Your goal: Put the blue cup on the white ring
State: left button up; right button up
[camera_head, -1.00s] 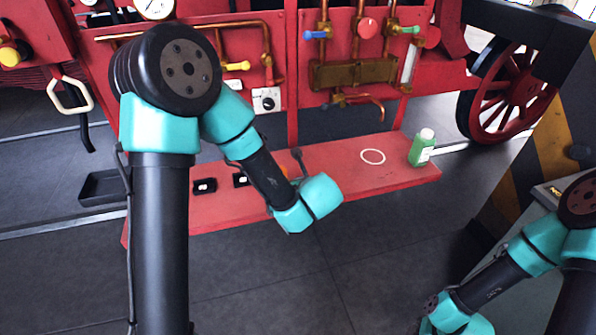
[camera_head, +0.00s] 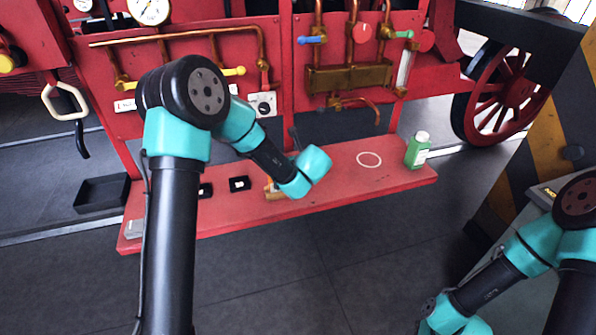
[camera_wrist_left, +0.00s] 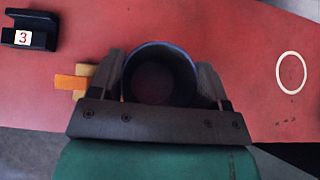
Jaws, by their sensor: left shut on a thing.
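The blue cup (camera_wrist_left: 161,46) sits between the fingers of my left gripper (camera_wrist_left: 161,80) in the left wrist view, seen from above with its dark inside showing. My left gripper is shut on it. The cup and these fingers are hidden behind my arm in the head view. The white ring (camera_head: 369,159) is a thin outline on the right part of the red bench, empty. It also shows in the left wrist view (camera_wrist_left: 291,54), to the right of the cup and apart from it. The fingers of my right gripper cannot be seen.
A green bottle (camera_head: 417,150) stands on the red bench (camera_head: 340,192) just right of the ring. A black holder numbered 3 (camera_wrist_left: 29,32) lies left of the cup. An orange-and-wooden thing (camera_wrist_left: 70,82) lies beside the gripper. Copper pipes and valves (camera_head: 352,76) hang behind the bench.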

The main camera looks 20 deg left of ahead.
pick_arm(q)
jog(key=shift+f, duration=1.75)
jog(key=shift+f, duration=0.15)
jog(key=o, duration=0.7)
jog(key=shift+o, duration=0.2)
jog(key=shift+s+d+r, duration=0.25)
jog(key=shift+s+r, duration=0.1)
jog(key=shift+r, duration=0.15)
jog(key=v, duration=1.1)
jog(key=shift+o, duration=0.2)
